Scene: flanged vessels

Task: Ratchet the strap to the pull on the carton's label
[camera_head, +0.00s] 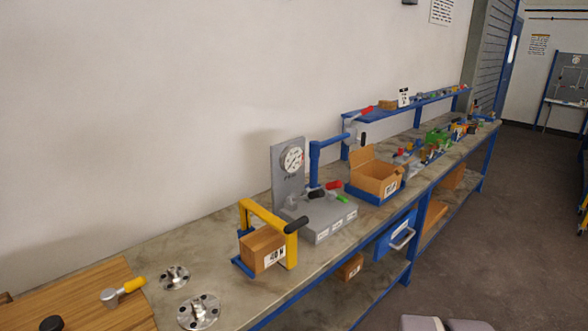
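A closed brown carton (262,248) stands on a blue base (241,266) on the long bench, left of centre. Its white label (274,257) appears to read "40 N". A yellow bar frame (262,215) reaches over the carton and down its right side, with a black handle (296,224) at its top right corner. I cannot make out a separate strap or its tightness at this size. A round dial gauge (292,160) stands on a grey upright behind; its reading is too small to tell.
A grey box with labels and coloured levers (323,214) stands right of the carton. Beyond it are an open carton (376,178) and cluttered tools. Two metal flanges (198,312) and a yellow-handled mallet (121,292) lie front left.

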